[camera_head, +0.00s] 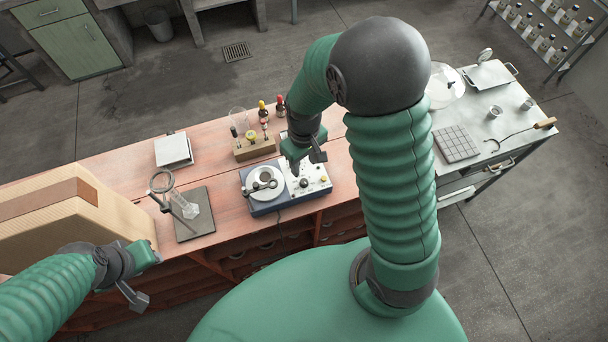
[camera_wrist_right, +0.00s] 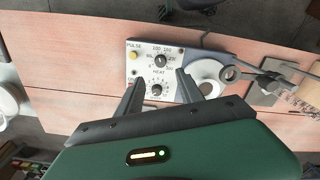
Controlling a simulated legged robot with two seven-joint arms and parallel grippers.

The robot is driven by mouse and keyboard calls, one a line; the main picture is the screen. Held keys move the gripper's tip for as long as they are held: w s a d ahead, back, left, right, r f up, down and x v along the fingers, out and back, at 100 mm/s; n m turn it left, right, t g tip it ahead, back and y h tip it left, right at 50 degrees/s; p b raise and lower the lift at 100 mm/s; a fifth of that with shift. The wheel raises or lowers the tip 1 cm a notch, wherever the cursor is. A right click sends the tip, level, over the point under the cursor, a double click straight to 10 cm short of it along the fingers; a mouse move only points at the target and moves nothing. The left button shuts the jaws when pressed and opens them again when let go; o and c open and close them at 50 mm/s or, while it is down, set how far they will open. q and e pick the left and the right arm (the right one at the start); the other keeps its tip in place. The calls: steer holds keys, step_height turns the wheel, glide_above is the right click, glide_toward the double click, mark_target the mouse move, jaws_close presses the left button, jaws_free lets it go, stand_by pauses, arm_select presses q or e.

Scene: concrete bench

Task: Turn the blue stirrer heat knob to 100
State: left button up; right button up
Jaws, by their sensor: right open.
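The blue stirrer (camera_head: 268,208) stands on the red bench in the head view, with a round plate at its left and a pale control panel (camera_head: 309,184) at its right. In the right wrist view the panel (camera_wrist_right: 178,53) shows two dark knobs: an upper one (camera_wrist_right: 162,60) and a lower one (camera_wrist_right: 157,90). The word HEAT is printed between them. My right gripper (camera_head: 307,163) is open above the panel. In the wrist view its fingers (camera_wrist_right: 158,78) stand either side of the lower knob; contact cannot be told. My left gripper (camera_head: 144,275) is open and empty at lower left.
A yellow button (camera_wrist_right: 131,55) is beside the knobs. A wooden block with bottles (camera_head: 254,147) stands behind the stirrer. A metal table (camera_head: 480,135) is at right.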

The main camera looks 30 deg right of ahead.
mark_target(304, 181)
step_height(304, 181, down, 10)
steer(key=shift+r+p, duration=0.25)
steer(key=shift+p, duration=0.05)
steer(key=shift+c, duration=0.2)
jaws_close()
